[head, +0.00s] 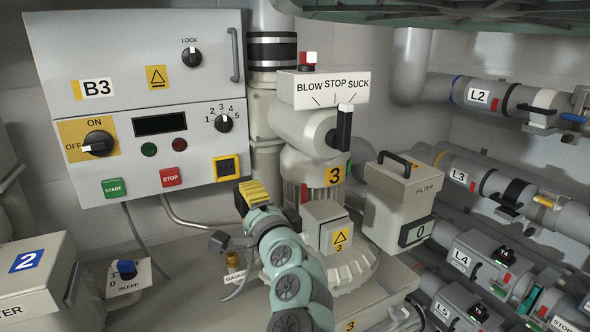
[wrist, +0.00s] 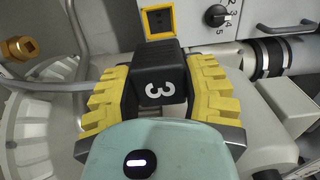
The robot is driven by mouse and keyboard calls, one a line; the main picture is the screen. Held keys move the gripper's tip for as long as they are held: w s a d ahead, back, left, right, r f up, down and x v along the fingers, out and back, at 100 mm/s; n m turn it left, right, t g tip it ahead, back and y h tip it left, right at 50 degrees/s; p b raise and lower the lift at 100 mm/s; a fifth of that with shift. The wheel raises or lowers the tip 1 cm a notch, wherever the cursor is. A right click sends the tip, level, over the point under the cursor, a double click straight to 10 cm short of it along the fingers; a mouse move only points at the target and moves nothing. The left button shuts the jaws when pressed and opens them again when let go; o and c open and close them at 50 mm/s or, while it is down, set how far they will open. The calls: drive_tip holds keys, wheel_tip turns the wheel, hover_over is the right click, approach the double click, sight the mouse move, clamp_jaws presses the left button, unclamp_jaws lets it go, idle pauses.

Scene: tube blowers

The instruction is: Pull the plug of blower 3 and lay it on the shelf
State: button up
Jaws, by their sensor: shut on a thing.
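My gripper (head: 254,196) has yellow finger pads and is in front of the lower right of panel B3 (head: 60,50). The yellow-framed socket (head: 226,167) on the panel shows an open face; the wrist view also shows the socket (wrist: 158,22) just beyond the plug. The plug looks apart from it. Blower 3 (head: 334,176) stands to the right of the panel. In the head view the fingers mostly hide the plug. I cannot clearly make out the shelf.
A filter box (head: 402,195) with a handle is right of the blower, and pipes L3 (head: 460,176) run at far right. The panel's OFF/ON knob (head: 98,144) points toward OFF.

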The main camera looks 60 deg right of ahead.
drive_tip(key=v, duration=0.7)
drive_tip(key=shift+s, duration=0.4)
drive_tip(key=shift+w+a, duration=0.1)
drive_tip(key=shift+a, duration=0.15)
drive_tip(key=w+a+p, duration=0.2)
drive_tip(key=w+a, duration=0.4)
drive_tip(key=a, duration=0.5)
drive_tip(key=shift+p, duration=0.35)
idle(0.8)
drive_tip(key=shift+d, duration=0.1)
wheel_tip(320, 180, down, 25)
drive_tip(key=b, duration=2.4)
drive_tip(key=shift+f, duration=0.2)
idle(0.5)
